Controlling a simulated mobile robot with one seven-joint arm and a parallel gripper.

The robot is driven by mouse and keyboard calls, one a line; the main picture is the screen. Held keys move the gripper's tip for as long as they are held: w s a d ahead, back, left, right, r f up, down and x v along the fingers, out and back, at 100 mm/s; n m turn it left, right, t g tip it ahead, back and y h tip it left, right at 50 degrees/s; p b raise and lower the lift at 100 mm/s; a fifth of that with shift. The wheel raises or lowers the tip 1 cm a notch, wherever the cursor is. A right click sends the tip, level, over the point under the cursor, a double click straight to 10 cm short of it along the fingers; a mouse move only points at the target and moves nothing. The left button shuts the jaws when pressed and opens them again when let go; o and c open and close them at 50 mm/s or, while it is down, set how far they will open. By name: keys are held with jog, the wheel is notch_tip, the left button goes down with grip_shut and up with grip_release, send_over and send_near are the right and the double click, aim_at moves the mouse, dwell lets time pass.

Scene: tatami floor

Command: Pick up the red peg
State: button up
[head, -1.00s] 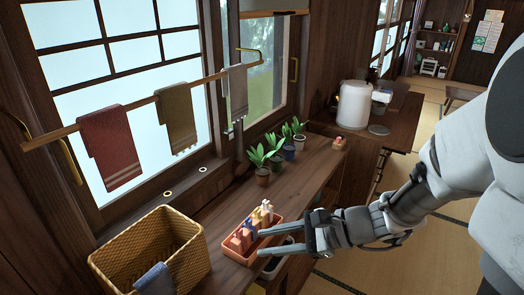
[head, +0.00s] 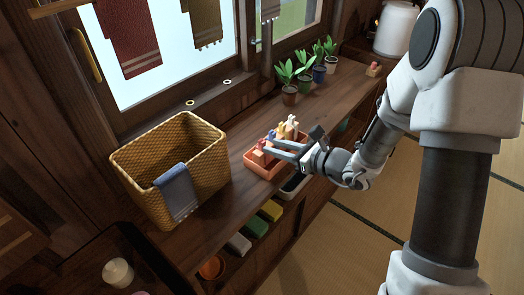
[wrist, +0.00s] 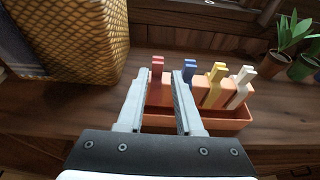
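The red peg (wrist: 157,67) stands upright at the left end of a row in a terracotta tray (wrist: 222,121). In the wrist view it shows between the two fingertips of my gripper (wrist: 163,76). My gripper is open, its fingers spread over the tray; I cannot tell whether either touches the peg. The peg's lower part is partly hidden by the fingers. To its right stand a blue peg (wrist: 189,69), a yellow peg (wrist: 216,76) and a white peg (wrist: 244,78). In the head view, my gripper (head: 267,147) reaches over the tray (head: 262,169) from the right.
A woven basket (head: 205,160) with a blue cloth (head: 175,190) over its rim stands left of the tray. Several potted plants (head: 290,95) stand behind it. The wooden counter (head: 330,112) is clear toward the right. Sponges (head: 255,226) lie on the shelf below.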

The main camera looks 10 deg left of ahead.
jog(key=x, duration=0.8)
jog(key=shift+s+a+r+b, duration=0.15)
jog(key=shift+s+b, duration=0.05)
jog(key=shift+b, duration=0.1)
grip_shut()
